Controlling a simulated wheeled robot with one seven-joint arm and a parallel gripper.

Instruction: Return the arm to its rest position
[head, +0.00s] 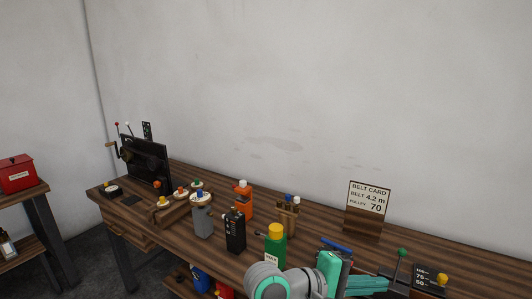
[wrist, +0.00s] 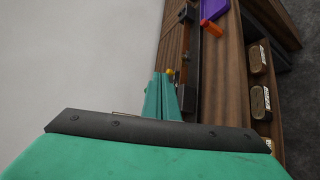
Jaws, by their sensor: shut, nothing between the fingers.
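My gripper (wrist: 161,84) shows in the wrist view as two teal fingers lying together, with nothing seen between them. Its wide teal body and dark band fill the bottom of that view. In the head view my arm, with grey and teal parts, comes up from the bottom edge, and the teal gripper parts (head: 368,284) point right over the right part of the workbench (head: 320,222). They are near the green-knobbed lever (head: 402,252). The fingertips are hard to make out there. I cannot tell the exact gap between gripper and bench.
A belt card (head: 368,205) stands at the back right. A black device (head: 146,164) is at the far left. Several bottles, including a green one (head: 275,250), and a black radio-like box (head: 235,232) crowd the bench middle. A red box (head: 16,175) sits on another table.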

